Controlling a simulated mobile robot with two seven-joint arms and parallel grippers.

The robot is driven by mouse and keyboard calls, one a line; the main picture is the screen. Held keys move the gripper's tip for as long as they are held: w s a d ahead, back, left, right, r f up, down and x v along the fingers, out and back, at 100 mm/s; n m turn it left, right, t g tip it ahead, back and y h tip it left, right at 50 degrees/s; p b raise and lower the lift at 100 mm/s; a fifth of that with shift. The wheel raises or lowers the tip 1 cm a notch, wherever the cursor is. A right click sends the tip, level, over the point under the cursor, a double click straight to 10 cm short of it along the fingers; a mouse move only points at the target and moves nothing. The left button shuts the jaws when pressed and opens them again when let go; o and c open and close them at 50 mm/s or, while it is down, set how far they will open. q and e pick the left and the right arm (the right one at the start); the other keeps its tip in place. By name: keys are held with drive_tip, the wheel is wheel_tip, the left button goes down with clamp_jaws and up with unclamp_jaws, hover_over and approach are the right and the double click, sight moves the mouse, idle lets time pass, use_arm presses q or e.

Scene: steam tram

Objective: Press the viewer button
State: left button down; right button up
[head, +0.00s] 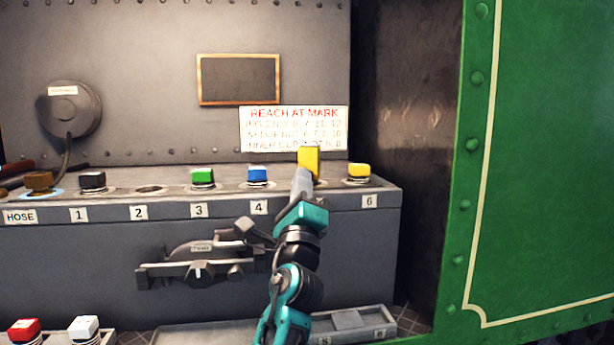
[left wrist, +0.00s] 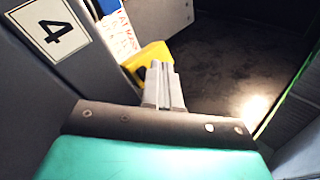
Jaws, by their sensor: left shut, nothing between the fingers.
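No button in view is readably marked as the viewer button. A dark panel in a wooden frame (head: 238,80) hangs on the grey back wall. My left gripper (head: 303,174) is shut and empty, reaching up over the front edge of the grey ledge (head: 230,203), between labels 4 and 6. A tall yellow block (head: 309,160) shows just beyond its fingertips. In the left wrist view, the yellow block (left wrist: 150,60) is beside and behind the shut fingers (left wrist: 160,75); I cannot tell whether they touch. My right gripper is not in view.
Spot 2 (head: 150,190) is empty. A lever fixture (head: 200,265) juts out below. A green riveted wall (head: 550,150) bounds the right.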

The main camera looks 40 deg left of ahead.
use_arm(q)
drive_tip(key=shift+w, duration=0.1)
drive_tip(key=shift+w+a, duration=0.2)
drive_tip(key=shift+w, duration=0.05)
drive_tip(key=shift+w+a+b, duration=0.3)
drive_tip(key=shift+w+b, duration=0.05)
drive_tip(key=shift+w, duration=0.05)
idle(1.0)
drive_tip(key=shift+f, duration=0.25)
drive_tip(key=shift+s+d+f, duration=0.25)
drive_tip(key=shift+s+d, duration=0.05)
drive_tip(key=shift+s, duration=0.3)
drive_tip(key=shift+s, duration=0.1)
